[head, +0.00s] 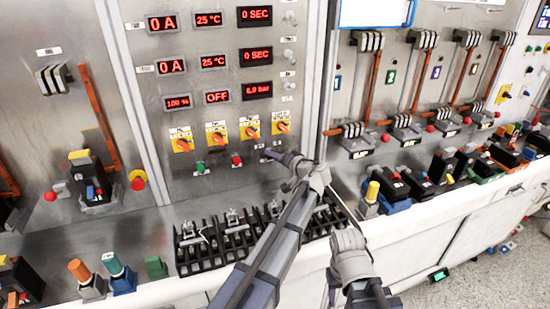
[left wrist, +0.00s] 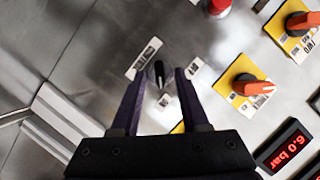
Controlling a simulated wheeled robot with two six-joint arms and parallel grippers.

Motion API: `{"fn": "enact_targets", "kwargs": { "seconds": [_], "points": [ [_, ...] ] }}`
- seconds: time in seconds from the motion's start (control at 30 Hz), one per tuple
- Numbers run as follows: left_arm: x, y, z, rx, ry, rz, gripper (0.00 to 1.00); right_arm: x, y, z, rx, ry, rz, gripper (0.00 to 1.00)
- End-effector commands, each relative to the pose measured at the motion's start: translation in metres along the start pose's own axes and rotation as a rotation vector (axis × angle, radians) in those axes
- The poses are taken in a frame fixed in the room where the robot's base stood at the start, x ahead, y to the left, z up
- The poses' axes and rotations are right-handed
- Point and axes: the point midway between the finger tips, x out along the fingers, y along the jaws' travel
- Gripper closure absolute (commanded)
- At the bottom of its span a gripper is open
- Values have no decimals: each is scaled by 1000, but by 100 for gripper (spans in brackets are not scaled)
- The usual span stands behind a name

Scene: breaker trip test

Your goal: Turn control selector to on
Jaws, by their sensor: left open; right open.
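The control selector (left wrist: 158,73) is a small black knob on the grey metal panel, with white labels beside it in the left wrist view. Its pointer lies roughly along the picture's vertical. My left gripper (left wrist: 158,82) is open, with one dark finger on each side of the knob and visible gaps between. In the head view my left gripper (head: 270,154) reaches the lower part of the centre panel and covers the selector. My right gripper (head: 334,288) is low at the bottom centre, apart from the panel; its fingers are hard to make out.
Orange rotary switches on yellow plates (head: 216,133) sit just above the selector. Green (head: 200,167) and red (head: 236,160) buttons lie to its left. A black terminal block (head: 200,245) stands on the ledge below. Breakers and coloured plugs fill the right side.

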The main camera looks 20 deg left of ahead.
Motion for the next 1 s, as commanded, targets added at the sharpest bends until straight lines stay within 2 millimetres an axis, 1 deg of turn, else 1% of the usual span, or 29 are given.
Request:
{"fn": "enact_targets", "kwargs": {
  "seconds": [0.13,0.33,0.5,0.63,0.93,1.0],
  "points": [
    [-16,-2,-1,1,2,1,55,-6,1,0,0,0,0,50],
    [-50,-2,-1,0,2,2,55,-15,2,1,0,0,0,50],
    [-70,-1,0,1,1,1,55,-20,2,1,0,0,0,50],
    [-77,0,0,1,0,0,55,-21,2,1,0,0,0,50],
    [-78,0,0,0,0,0,55,-20,2,1,0,0,0,50],
    [-78,-2,-2,0,0,0,55,-24,2,1,0,0,0,50]
  ]
}}
